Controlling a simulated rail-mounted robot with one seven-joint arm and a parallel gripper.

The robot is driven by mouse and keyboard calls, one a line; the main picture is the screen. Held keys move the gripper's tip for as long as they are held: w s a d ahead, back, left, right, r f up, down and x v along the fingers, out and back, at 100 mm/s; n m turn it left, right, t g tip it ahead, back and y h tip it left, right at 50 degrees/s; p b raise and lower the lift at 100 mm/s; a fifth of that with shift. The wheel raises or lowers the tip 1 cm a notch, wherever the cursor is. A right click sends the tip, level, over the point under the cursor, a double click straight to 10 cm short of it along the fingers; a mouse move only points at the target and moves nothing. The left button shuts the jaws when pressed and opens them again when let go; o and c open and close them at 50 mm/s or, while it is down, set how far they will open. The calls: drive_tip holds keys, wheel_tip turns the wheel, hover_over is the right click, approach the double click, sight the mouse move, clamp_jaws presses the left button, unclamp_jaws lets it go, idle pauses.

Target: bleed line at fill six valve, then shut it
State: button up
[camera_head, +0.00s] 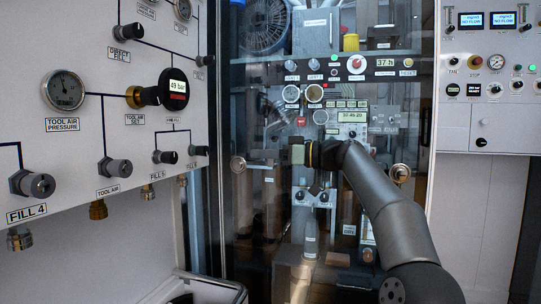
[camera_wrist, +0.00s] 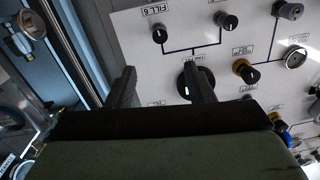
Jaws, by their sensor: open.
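The fill six valve is a small black knob (camera_wrist: 160,33) near the top of the wrist view, beside its FILL 6 label (camera_wrist: 153,10). In the head view the fill six knob (camera_head: 198,150) is at the right edge of the left panel, small and seen from the side. My gripper (camera_head: 290,153) is to the right of that panel, in front of the glass cabinet. In the wrist view my gripper (camera_wrist: 162,76) has its fingers wide apart with nothing between them. It is apart from the fill six knob. The knob's exact setting cannot be told.
Another black knob (camera_wrist: 227,20) is close beside fill six on the same line. The brass-collared tool air regulator (camera_head: 158,92) sticks out of the panel. The glass cabinet (camera_head: 240,120) is behind my arm.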

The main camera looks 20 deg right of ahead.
drive_tip(key=shift+s+d, duration=0.4)
drive_tip(key=shift+d, duration=0.1)
idle(6.9)
